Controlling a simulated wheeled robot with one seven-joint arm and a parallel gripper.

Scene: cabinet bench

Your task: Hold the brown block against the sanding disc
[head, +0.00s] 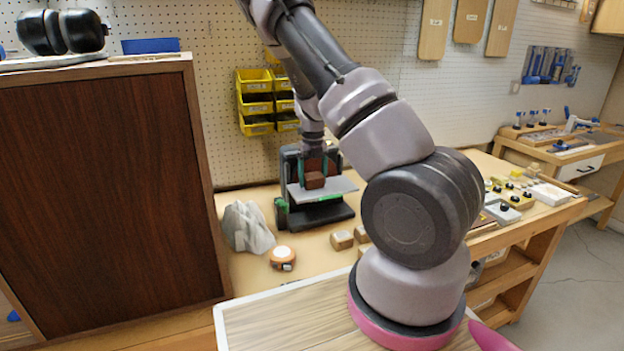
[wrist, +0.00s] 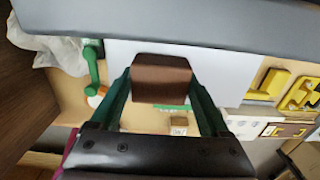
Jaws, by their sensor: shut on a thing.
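The brown block (head: 315,180) is between the green fingers of my gripper (head: 314,173), just above or on the pale work table (head: 345,186) of the sander. In the wrist view the brown block (wrist: 161,82) sits between the two fingertips, with the white table (wrist: 225,68) around it. The sander (head: 291,161) is a dark machine with a green part at its lower left. A reddish-brown surface behind the block, partly hidden by my gripper, seems to be the sanding disc (head: 313,164). I cannot tell whether the block touches it.
A tall brown cabinet (head: 110,190) stands at the left. Yellow bins (head: 256,104) hang behind.

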